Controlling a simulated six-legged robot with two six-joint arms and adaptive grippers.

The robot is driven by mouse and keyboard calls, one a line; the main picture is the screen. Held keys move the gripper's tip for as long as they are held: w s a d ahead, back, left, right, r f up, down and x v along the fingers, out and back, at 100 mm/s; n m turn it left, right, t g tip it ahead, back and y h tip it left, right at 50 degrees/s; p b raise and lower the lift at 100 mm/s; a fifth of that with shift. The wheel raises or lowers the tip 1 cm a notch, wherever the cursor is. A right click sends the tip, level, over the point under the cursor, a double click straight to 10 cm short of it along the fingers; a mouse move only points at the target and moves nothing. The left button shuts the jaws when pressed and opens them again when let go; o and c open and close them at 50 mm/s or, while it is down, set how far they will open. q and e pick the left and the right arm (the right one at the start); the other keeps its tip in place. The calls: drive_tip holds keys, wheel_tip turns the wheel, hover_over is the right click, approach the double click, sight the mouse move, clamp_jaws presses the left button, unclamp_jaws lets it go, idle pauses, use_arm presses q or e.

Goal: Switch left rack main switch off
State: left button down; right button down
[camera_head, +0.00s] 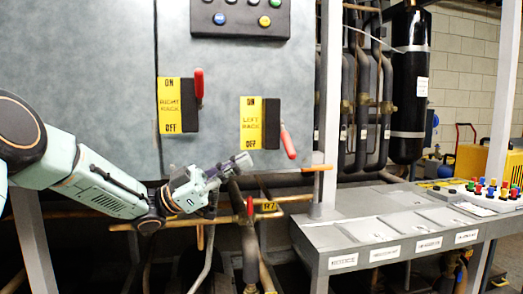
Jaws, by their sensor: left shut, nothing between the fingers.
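The left rack main switch (272,125) is a black box on the grey cabinet panel, beside a yellow label reading ON at top, LEFT RACK, OFF at bottom. Its red handle (288,143) points down and slightly right, its tip near the level of the OFF mark. My left gripper (245,160) is shut and empty. In the picture it lies just below the yellow label, left of and a little lower than the red handle, apart from it. My right gripper is not in view.
The right rack switch (189,104) has its red handle (198,84) pointing up. Copper pipes and a red valve handle (250,207) lie below the cabinet. A grey post (330,90) and a grey console (400,230) stand to the right.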

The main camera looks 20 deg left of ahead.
use_arm(q)
drive_tip(key=shift+v, duration=1.7)
